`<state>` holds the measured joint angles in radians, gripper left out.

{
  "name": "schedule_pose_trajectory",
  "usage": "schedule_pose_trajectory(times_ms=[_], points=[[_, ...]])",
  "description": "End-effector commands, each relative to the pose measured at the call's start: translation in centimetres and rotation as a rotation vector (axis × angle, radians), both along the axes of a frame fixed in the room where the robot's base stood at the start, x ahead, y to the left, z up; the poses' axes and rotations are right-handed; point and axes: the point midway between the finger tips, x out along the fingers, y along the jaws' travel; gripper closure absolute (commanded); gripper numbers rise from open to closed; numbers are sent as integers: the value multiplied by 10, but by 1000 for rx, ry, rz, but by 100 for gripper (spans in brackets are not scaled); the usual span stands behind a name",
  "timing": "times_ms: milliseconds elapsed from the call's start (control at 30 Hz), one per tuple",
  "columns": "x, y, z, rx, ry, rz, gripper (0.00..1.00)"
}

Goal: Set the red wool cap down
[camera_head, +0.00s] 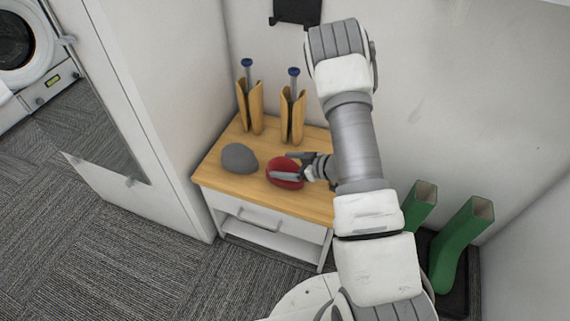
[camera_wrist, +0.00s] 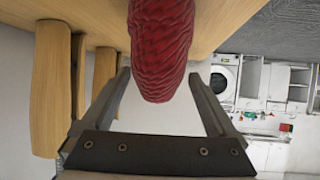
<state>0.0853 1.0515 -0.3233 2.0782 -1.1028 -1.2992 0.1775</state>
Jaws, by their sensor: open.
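The red wool cap (camera_head: 284,180) rests on the wooden top of a small cabinet (camera_head: 225,185), near its front edge. In the wrist view the knitted cap (camera_wrist: 162,45) hangs into the picture from the top, between my two fingers, with a gap on each side. My gripper (camera_head: 290,166) reaches in from the right around the cap. It is open in the wrist view (camera_wrist: 160,85), with the fingers spread apart. The arm hides the right part of the cabinet top.
A grey cap (camera_head: 239,158) lies just left of the red one. Two wooden boot-shaper-like pieces with blue knobs (camera_head: 249,105) (camera_head: 293,110) stand at the back of the top. Green boots (camera_head: 459,245) stand on a dark tray at right. A white door (camera_head: 125,110) is left.

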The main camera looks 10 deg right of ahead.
Motion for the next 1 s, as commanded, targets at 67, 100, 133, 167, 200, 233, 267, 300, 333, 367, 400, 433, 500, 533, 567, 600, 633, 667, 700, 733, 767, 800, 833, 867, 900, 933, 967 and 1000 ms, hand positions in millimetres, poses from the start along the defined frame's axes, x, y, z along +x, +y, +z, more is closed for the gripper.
schedule_pose_trajectory(times_ms=[67, 100, 133, 167, 200, 233, 267, 300, 333, 367, 400, 433, 500, 533, 567, 600, 633, 667, 700, 733, 767, 800, 833, 867, 900, 933, 967, 1000], points=[[-5, -7, 6, -1, 1, -6, 7], [-9, -11, 10, -1, 2, -6, 7], [-12, -14, 13, -1, 2, -6, 7], [-16, -18, 16, 0, 1, -7, 7], [-21, -24, 21, 0, 1, -7, 7], [-25, -28, 24, 0, 2, -8, 7], [-29, -32, 27, 1, 2, -9, 7], [-35, -37, 32, 0, 0, -7, 7], [-39, -42, 35, 0, 0, -8, 7], [-43, -45, 38, 0, 0, -7, 7], [-48, -50, 41, 1, 1, -8, 7], [-52, -53, 44, 1, 1, -7, 7], [-59, -61, 49, 1, 0, -6, 7], [-61, -63, 50, 0, 1, -5, 7], [-64, -66, 52, 0, 1, -5, 7], [-66, -68, 53, 0, 1, -5, 7], [-68, -70, 54, 1, 1, -4, 7], [-69, -71, 55, 0, 2, -4, 7], [-70, -72, 57, -2, 0, -5, 7], [-69, -73, 58, -7, -1, -6, 7], [-68, -74, 60, -14, -5, -10, 7], [-65, -76, 63, -30, -7, -16, 7], [-61, -78, 66, -46, -12, -24, 7], [-56, -79, 70, -64, -16, -34, 7], [-49, -82, 76, -93, -23, -51, 7], [-44, -85, 81, -118, -27, -65, 7], [-38, -88, 87, -143, -31, -83, 7], [-30, -92, 96, -178, -36, -108, 7]])
